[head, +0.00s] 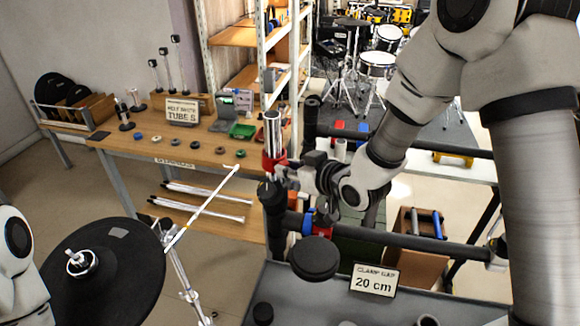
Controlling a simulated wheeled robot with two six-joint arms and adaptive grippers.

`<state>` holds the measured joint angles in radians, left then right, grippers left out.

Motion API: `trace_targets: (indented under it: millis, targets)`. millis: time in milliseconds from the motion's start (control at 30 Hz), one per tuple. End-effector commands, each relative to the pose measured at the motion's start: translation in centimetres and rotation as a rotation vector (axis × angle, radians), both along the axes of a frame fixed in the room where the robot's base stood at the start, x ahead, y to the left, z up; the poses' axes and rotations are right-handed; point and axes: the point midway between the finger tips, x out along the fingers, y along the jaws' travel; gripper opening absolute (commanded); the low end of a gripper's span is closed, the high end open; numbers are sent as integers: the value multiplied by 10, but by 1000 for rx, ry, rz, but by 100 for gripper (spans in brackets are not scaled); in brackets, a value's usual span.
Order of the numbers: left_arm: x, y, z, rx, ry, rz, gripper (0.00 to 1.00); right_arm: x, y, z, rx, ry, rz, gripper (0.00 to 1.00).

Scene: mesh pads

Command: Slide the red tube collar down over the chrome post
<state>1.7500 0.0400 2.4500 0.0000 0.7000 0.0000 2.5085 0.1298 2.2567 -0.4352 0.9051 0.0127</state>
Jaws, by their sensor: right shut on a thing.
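The red tube collar (273,161) sits around the lower visible part of an upright chrome post (272,132), and the chrome stands out above it. My right gripper (281,175) reaches in from the right and is shut on the red collar at its lower right side. A black clamp fitting (271,194) shows just below the collar; I cannot tell whether the two touch. Part of my left arm shows at the lower left, but its gripper is out of view.
A black rail (420,247) crosses in front, above a grey surface with a "20 cm" sign (375,281). A wooden bench (200,150) with rings, tubes and a sign lies behind left. A black cymbal pad (110,270) is at lower left. Drums (377,62) stand far back.

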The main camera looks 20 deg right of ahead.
Motion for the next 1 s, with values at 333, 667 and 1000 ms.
trace_targets:
  millis: [333, 667, 1000]
  targets:
    - [0, 0, 0, 0, 0, 0, 76, 1, 0, 0, 0, -2, 0, 51]
    - [0, 0, 0, 0, 0, 0, 76, -3, -1, 2, 0, -2, -1, 51]
    - [0, 0, 0, 0, 0, 0, 76, -55, -20, 26, 5, -3, -4, 51]
